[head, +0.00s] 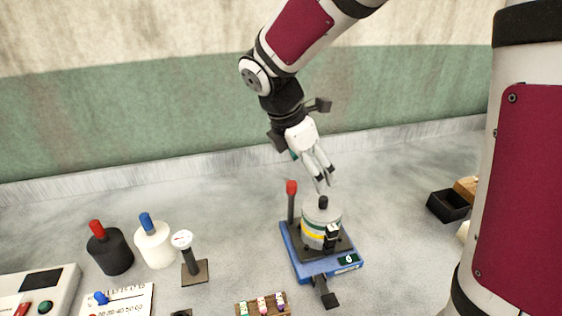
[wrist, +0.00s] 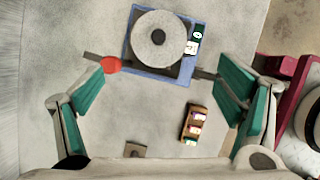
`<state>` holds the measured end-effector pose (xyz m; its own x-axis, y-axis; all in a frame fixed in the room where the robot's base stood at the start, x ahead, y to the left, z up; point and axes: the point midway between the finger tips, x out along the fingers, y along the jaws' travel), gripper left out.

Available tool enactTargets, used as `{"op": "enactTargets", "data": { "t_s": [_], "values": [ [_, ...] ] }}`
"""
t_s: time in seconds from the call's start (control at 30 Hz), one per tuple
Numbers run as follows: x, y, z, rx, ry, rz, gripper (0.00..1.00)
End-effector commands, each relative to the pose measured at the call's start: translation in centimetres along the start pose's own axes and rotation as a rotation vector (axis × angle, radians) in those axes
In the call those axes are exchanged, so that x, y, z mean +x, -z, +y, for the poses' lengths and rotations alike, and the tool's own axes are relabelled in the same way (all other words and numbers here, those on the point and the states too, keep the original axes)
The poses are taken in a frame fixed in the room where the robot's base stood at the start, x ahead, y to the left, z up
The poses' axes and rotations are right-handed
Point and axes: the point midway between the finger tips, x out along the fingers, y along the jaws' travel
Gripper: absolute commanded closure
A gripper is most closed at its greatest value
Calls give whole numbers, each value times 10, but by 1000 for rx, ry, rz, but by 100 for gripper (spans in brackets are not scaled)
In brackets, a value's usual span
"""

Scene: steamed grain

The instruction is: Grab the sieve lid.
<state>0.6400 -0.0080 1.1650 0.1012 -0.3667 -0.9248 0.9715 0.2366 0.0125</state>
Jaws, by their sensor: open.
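The sieve lid (head: 314,213) is a grey round cover with a black knob, on top of a short stack of sieves (head: 317,233) banded grey and yellow. The stack stands on a blue-edged shaker base (head: 305,266) with a small display. In the wrist view the lid (wrist: 145,50) is a pale disc with a dark centre, at the top middle, ahead of my fingers. My gripper (head: 325,184) is open and empty just above the knob, apart from it. In the wrist view, my gripper's teal-padded fingers (wrist: 160,78) are spread wide.
A red-tipped post (head: 291,203) rises at the base's left corner, and shows near my left finger in the wrist view (wrist: 111,65). A rack of small vials (head: 263,305) lies in front.

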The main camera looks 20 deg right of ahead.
Motion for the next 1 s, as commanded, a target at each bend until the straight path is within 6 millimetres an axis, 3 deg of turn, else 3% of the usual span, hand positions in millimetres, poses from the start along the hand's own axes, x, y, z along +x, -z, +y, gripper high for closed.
{"op": "enactTargets", "data": {
  "t_s": [0.17, 0.5, 0.77, 1.0],
  "values": [
    [17, 1, 2, -32, 7, -3, 14],
    [76, 0, 2, -28, 6, -3, 14],
    [94, 0, 2, -28, 5, -2, 14],
    [127, -3, 1, -28, 7, -3, 14]
  ]
}}
